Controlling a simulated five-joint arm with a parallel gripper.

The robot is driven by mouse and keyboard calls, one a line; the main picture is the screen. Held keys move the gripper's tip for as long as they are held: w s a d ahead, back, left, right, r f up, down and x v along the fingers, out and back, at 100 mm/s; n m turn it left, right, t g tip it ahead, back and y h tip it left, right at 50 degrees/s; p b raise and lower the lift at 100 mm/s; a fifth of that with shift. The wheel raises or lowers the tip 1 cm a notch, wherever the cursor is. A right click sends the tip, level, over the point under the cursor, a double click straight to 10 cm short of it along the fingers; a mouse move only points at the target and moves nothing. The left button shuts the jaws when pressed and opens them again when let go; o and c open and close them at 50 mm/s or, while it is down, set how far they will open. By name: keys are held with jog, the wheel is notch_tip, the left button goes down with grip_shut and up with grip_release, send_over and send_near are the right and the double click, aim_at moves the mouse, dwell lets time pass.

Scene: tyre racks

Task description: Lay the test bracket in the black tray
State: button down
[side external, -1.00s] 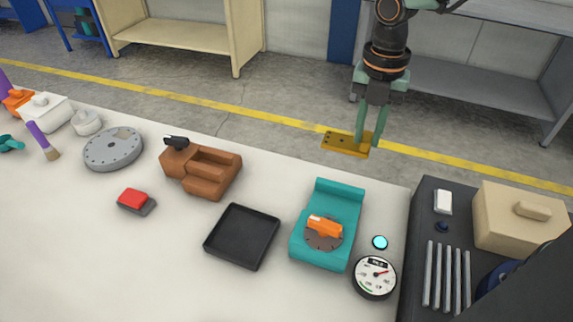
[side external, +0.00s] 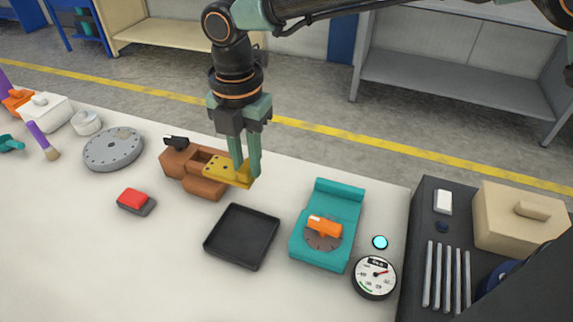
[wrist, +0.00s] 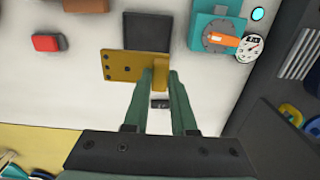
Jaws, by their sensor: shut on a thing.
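The test bracket is a yellow angled plate (side external: 222,169) with several dark holes. My gripper (side external: 246,178) is shut on it at its right end and holds it in the air, in front of the brown wooden block in the side view. In the wrist view the bracket (wrist: 128,67) spans out to the left of my fingertips (wrist: 161,75). The black tray (side external: 242,236) lies empty on the table, below and slightly right of the bracket in the side view. In the wrist view the tray (wrist: 146,30) is just beyond the bracket, which hides its near edge.
A brown block (side external: 196,187) stands behind the bracket, partly hidden. A red-topped box (side external: 136,200) lies left of the tray. A teal device with an orange knob (side external: 328,225) and a round gauge (side external: 375,277) stand to its right. The table in front of the tray is clear.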

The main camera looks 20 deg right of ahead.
notch_tip(320, 180, down, 20)
jog(key=shift+a+r, duration=0.1)
dwell(0.5)
jog(key=shift+f, duration=0.2)
jog(key=c, duration=0.7)
grip_release()
jog(key=shift+c, duration=0.2)
